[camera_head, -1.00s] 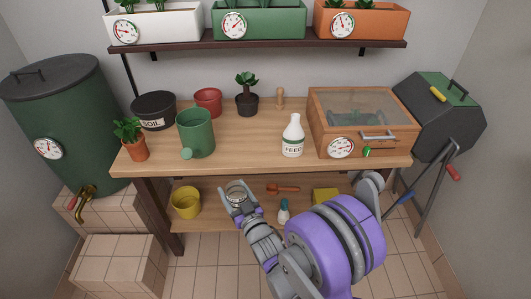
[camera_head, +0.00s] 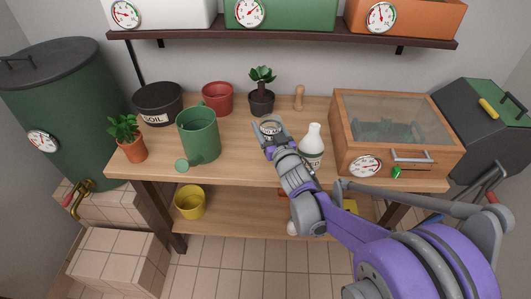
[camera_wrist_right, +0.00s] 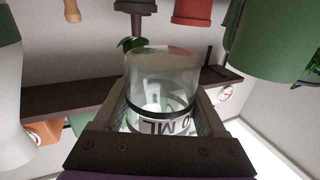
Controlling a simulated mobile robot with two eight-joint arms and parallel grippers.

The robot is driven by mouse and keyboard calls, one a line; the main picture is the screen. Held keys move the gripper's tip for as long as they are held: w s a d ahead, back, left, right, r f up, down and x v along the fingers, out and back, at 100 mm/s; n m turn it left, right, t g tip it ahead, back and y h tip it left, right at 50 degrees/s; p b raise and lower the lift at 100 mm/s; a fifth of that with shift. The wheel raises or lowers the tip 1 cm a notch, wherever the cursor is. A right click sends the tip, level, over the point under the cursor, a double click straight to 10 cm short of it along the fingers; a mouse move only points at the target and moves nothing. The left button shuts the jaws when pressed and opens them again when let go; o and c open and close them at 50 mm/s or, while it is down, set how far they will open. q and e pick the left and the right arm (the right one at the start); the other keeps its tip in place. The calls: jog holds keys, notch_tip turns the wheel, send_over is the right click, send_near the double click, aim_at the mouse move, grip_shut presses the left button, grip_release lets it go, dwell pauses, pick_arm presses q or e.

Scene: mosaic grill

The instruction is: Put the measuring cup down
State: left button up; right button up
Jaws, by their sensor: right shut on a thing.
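The measuring cup (camera_wrist_right: 160,85) is a clear cup with a dark band and "ML" lettering. In the right wrist view it sits between the two fingers of my right gripper (camera_wrist_right: 158,120), which is shut on it. In the head view my right gripper (camera_head: 268,128) reaches over the wooden workbench (camera_head: 235,170), between the green watering can and the white FEED bottle. The cup shows only as a small pale shape there. Whether it touches the bench top cannot be told. My left gripper is out of view.
The green watering can (camera_head: 200,135) stands left of the gripper, and the FEED bottle (camera_head: 314,140) close on its right. A potted plant (camera_head: 262,100), a red pot (camera_head: 217,98) and a wooden dibber (camera_head: 299,97) stand behind. The glass-topped box (camera_head: 400,135) fills the bench's right.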

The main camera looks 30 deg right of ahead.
notch_tip(320, 180, down, 6)
jog(key=shift+d+f+b, duration=0.1)
jog(key=shift+d+b, duration=0.05)
jog(key=shift+b, duration=0.75)
jog(key=shift+f+b, duration=0.5)
jog(key=shift+f, duration=1.25)
jog(key=shift+f, duration=0.2)
jog(key=o, duration=1.6)
jog(key=shift+r, duration=0.1)
jog(key=shift+r, duration=0.1)
